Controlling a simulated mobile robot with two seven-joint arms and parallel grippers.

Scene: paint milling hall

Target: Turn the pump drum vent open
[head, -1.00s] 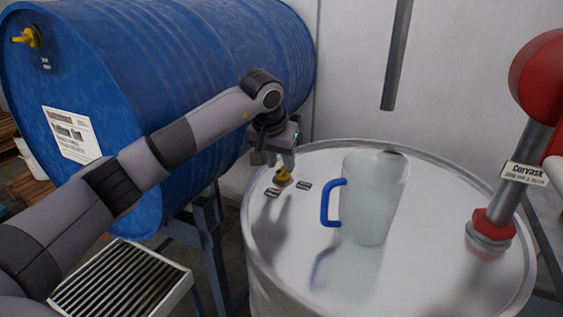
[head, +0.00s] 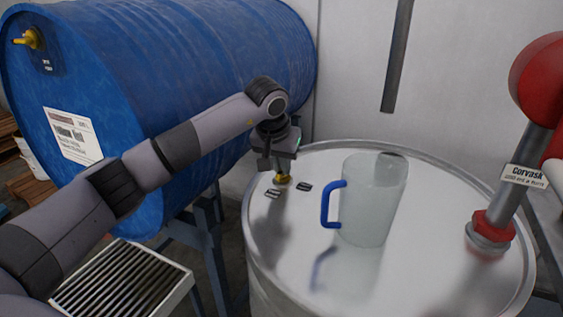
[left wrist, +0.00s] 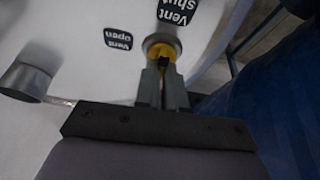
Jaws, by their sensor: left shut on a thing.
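The yellow vent knob (head: 282,180) sits on the white top of the upright pump drum (head: 430,270), near its left rim. My left gripper (head: 276,170) reaches down over the knob and is shut on it. In the left wrist view the two fingers (left wrist: 165,72) close around the yellow knob (left wrist: 161,47), covering part of it. Two dark labels lie beside it there: "Vent shut" (left wrist: 178,11) and "Vent open" (left wrist: 118,39). Which way the knob points is hard to tell. My right gripper is not in view.
A frosted jug (head: 370,210) with a blue handle stands on the drum top, right of the knob. A red-and-grey pump (head: 503,190) rises at the right. A blue drum (head: 200,70) lies on a stand at left, behind my arm. A grated tray (head: 125,280) is below.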

